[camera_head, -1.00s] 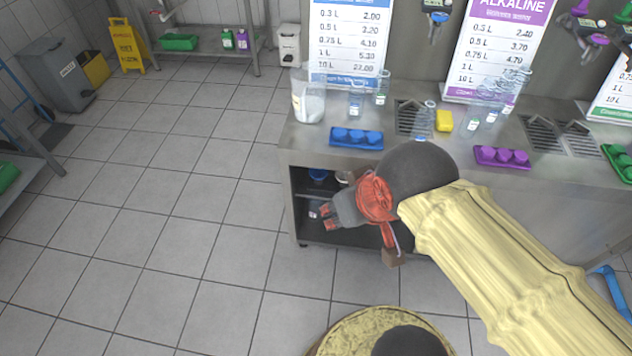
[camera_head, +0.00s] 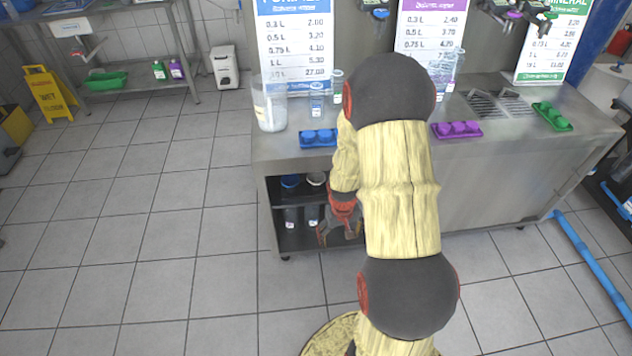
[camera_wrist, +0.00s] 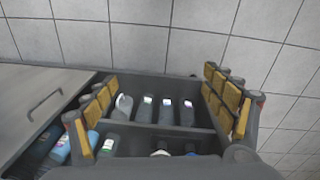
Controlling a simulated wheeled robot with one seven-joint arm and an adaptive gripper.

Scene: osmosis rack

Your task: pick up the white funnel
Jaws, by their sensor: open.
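A small white rounded object (camera_head: 316,178), which looks like the white funnel, sits on the upper shelf inside the open cabinet, right beside a blue one (camera_head: 290,181). It is small, and its shape is hard to make out. My gripper (camera_head: 335,236) is in front of the cabinet opening, lower and to the right of the white object, apart from it. In the wrist view my gripper (camera_wrist: 160,85) shows its yellow-padded fingers spread wide with nothing held. Several bottles (camera_wrist: 166,110) stand in a dark compartment beyond them. I cannot pick out the funnel surely in this view.
The steel counter (camera_head: 560,135) carries a clear jug (camera_head: 270,105), a blue tray (camera_head: 318,138), a purple tray (camera_head: 456,130) and a green tray (camera_head: 552,117). Bottles (camera_head: 313,214) stand low in the cabinet.

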